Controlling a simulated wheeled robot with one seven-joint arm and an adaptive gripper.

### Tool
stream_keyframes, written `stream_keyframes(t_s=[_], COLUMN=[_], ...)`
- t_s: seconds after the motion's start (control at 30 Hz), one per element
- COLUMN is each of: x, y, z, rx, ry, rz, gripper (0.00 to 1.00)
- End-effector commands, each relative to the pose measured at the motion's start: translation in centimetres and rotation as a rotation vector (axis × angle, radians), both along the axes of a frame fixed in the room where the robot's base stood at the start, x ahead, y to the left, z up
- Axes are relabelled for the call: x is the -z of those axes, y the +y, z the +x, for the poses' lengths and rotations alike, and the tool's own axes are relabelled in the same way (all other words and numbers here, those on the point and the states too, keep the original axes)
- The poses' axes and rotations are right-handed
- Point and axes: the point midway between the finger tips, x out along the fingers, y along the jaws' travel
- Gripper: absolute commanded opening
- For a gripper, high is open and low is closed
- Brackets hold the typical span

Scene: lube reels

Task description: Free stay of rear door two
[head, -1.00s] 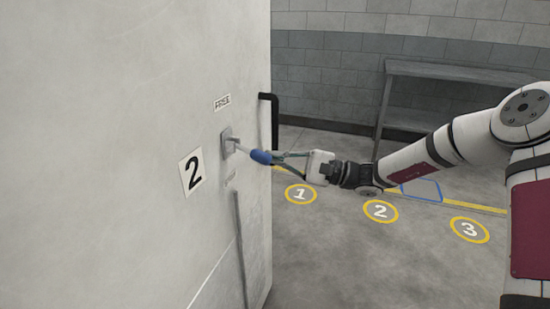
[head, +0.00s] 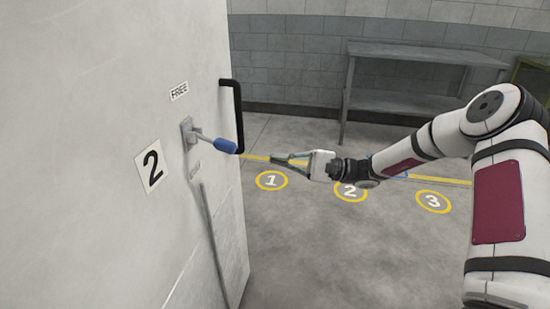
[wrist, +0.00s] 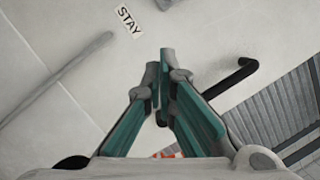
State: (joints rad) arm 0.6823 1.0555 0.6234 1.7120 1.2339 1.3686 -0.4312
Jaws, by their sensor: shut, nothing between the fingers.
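The pale door (head: 120,60) marked 2 stands at the left in the head view. On it, a lever with a blue grip (head: 224,145) sticks out to the right from a small grey plate (head: 188,132). The FREE label (head: 179,91) is above the plate. A smaller label below is too small to read there; the wrist view shows a STAY label (wrist: 129,20). My gripper (head: 273,158) is right of the blue grip, apart from it, with fingers shut and empty. Its closed fingertips also show in the wrist view (wrist: 166,66).
A black pull handle (head: 238,115) is at the door's edge, behind the lever. A long grey bar (head: 214,240) runs down the door below. A grey table (head: 410,52) stands by the back wall. Floor circles 1, 2 and 3 lie on open floor.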

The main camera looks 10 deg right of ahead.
Motion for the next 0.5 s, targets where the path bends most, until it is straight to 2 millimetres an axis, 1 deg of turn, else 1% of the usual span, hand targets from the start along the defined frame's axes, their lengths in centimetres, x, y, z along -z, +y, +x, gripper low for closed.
stream_keyframes(t_s=[0.17,0.27,0.37,0.47,0.5], x=[0.0,0.0,0.0,0.0,0.0], y=[0.0,0.3,0.8,1.8,2.2], z=[0.0,-0.2,-0.9,-2.0,-2.5], rx=[-0.001,-0.012,-0.043,-0.099,-0.126], ry=[0.003,0.037,0.138,0.307,0.389], rz=[0.0,0.01,0.038,0.079,0.099], gripper=[0.0,0.0,0.0,0.0,0.0])
